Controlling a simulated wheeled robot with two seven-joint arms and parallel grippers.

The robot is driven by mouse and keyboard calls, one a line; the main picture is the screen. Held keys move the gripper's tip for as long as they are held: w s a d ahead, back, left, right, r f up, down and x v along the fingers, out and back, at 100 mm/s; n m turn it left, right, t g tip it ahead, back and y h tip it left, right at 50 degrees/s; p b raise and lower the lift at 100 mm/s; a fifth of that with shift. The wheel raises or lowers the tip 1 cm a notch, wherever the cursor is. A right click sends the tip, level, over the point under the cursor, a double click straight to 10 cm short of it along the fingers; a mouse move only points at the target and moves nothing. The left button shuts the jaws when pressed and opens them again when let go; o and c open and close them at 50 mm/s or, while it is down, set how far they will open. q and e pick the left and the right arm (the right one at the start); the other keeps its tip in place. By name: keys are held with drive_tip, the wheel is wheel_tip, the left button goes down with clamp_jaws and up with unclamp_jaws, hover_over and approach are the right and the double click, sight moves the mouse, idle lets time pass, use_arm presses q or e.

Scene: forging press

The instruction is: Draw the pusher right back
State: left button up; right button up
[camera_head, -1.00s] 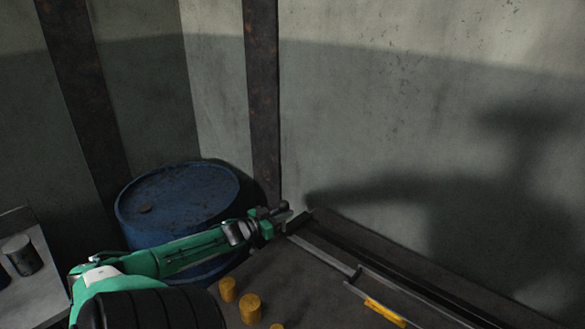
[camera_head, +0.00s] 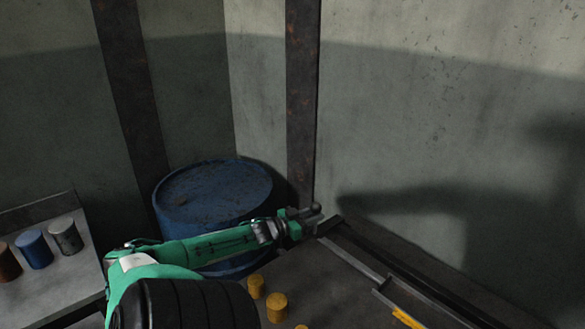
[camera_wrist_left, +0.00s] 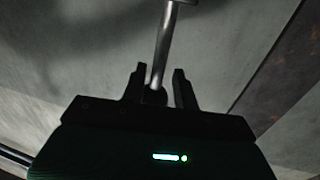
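My left gripper (camera_head: 306,216) is at the far end of the guide channel, beside the wall. A grey metal bar runs up from there to a crosspiece at the top edge. In the head view a dark knob shows at the fingertips. The pusher's long grey bar (camera_head: 352,260) runs from near the gripper toward the lower right, along the channel. The contact at the fingers is dark. My right gripper is out of view.
Several yellow cylinders (camera_head: 277,306) stand on the dark table (camera_head: 318,290), below my left forearm. A yellow piece (camera_head: 408,318) lies along the channel. A blue barrel (camera_head: 215,190) stands behind the arm. A side bench (camera_head: 75,270) at left holds brown, blue and grey cylinders.

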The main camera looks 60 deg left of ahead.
use_arm(q)
drive_tip(key=s+b, duration=0.1)
drive_tip(key=s, duration=1.2)
drive_tip(key=shift+d, duration=0.1)
idle(0.3)
